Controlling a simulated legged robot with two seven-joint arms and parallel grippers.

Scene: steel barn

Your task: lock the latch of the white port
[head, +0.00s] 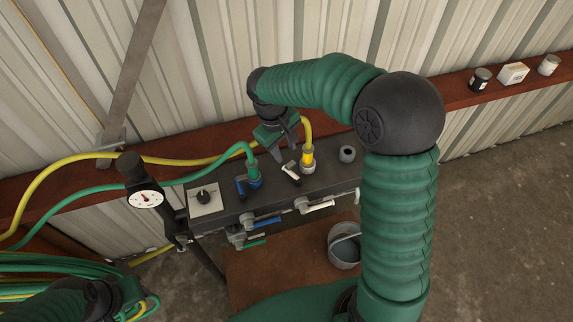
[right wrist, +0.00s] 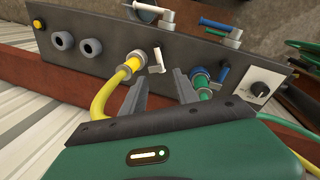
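The white port carries a yellow hose connector (head: 307,158), which also shows in the right wrist view (right wrist: 132,63). The white latch handle (head: 291,176) stands beside this connector, and in the right wrist view (right wrist: 156,68) it sticks up from the panel just past my fingertips. My right gripper (head: 283,155) is over the panel between the yellow and green hose connectors. Its two fingers (right wrist: 160,86) are apart with nothing between them, the latch lying beyond the gap. My left arm (head: 100,297) is at the lower left, and its fingers are not clear.
The blue port (head: 254,182) with a green hose and blue latch is close beside. The dark panel (head: 330,181) also has a knob (head: 203,196), a free grey socket (head: 347,154) and valve levers along its front. A bucket (head: 344,248) stands below; small containers line the right ledge.

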